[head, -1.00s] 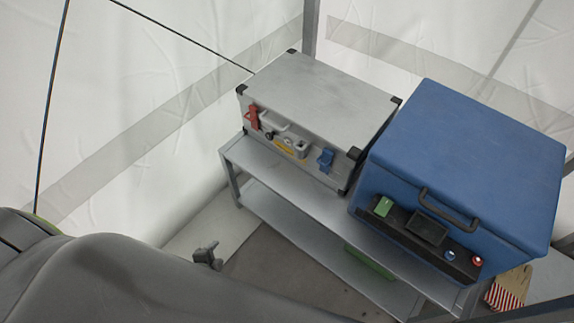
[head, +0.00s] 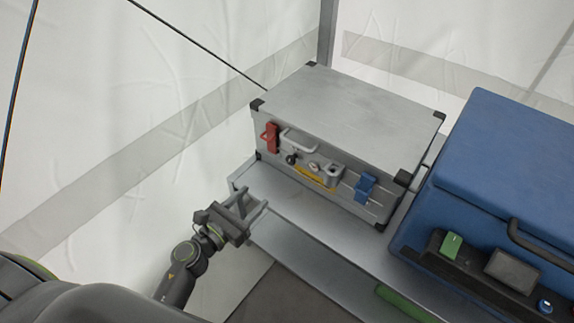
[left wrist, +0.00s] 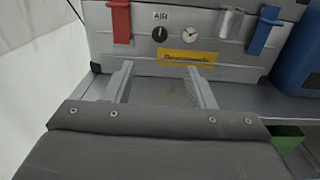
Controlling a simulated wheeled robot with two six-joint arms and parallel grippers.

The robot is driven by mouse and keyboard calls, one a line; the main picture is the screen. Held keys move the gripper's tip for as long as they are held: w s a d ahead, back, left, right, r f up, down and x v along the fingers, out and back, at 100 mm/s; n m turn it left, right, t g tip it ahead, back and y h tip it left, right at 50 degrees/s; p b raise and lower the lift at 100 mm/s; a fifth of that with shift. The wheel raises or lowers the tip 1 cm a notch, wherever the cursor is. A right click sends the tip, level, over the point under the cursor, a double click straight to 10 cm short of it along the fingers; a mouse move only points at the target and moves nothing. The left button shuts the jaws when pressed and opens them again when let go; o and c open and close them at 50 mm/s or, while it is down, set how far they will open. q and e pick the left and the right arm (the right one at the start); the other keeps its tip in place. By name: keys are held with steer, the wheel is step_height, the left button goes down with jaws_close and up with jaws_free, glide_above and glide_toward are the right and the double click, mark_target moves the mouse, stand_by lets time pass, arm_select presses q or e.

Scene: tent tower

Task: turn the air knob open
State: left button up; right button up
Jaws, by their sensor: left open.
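The air knob (left wrist: 160,34) is a small black round knob under an "AIR" label on the front of a grey metal case (head: 345,105). A pale mark on it looks about upright. In the head view it is a small dark knob (head: 291,158) beside the red latch. A round white gauge (left wrist: 191,34) sits just right of it. My left gripper (head: 255,204) is open and empty, in front of the case and below the knob. In the left wrist view its two fingers (left wrist: 158,82) point at the case front, apart from the knob. My right gripper is not in view.
The case has a red latch (head: 270,137), a blue latch (head: 364,188) and a yellow label (left wrist: 188,57). It stands on a grey metal shelf (head: 290,205). A blue box (head: 510,150) stands close on the right. White tent walls are behind and left.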

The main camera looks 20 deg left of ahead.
mark_target(289, 162)
arm_select(q)
steer(key=x, duration=1.4)
steer(key=shift+w+f, duration=0.1)
steer(key=shift+w, duration=0.1)
steer(key=shift+w+d, duration=0.25)
steer(key=shift+w, duration=0.25)
steer(key=shift+c, duration=0.7)
steer(key=c, duration=0.8)
